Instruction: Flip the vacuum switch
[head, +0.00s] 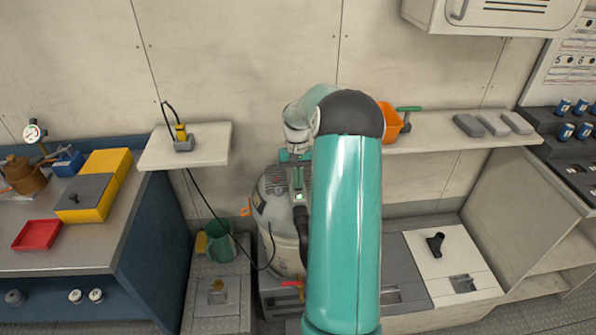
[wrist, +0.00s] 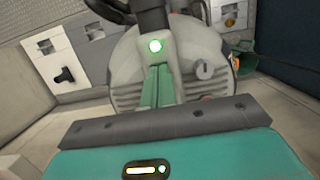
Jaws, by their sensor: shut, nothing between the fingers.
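A lit green light (wrist: 155,45) shows beside a dark hose fitting, and also in the head view (head: 299,197). A small grey knob (wrist: 205,72) stands on the top to the right of my fingers; I cannot tell whether it is the switch. My gripper (wrist: 157,72) is shut and empty, its green fingers over the vacuum top. My gripper (head: 298,187) is partly hidden behind my arm in the head view.
A small wall shelf (head: 185,157) holds a yellow-and-black device with a cable running down. A longer shelf (head: 440,130) is at right, with an orange container (head: 390,122) and grey blocks. A green bucket (head: 222,240) stands left of the vacuum. A workbench (head: 90,235) is at left.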

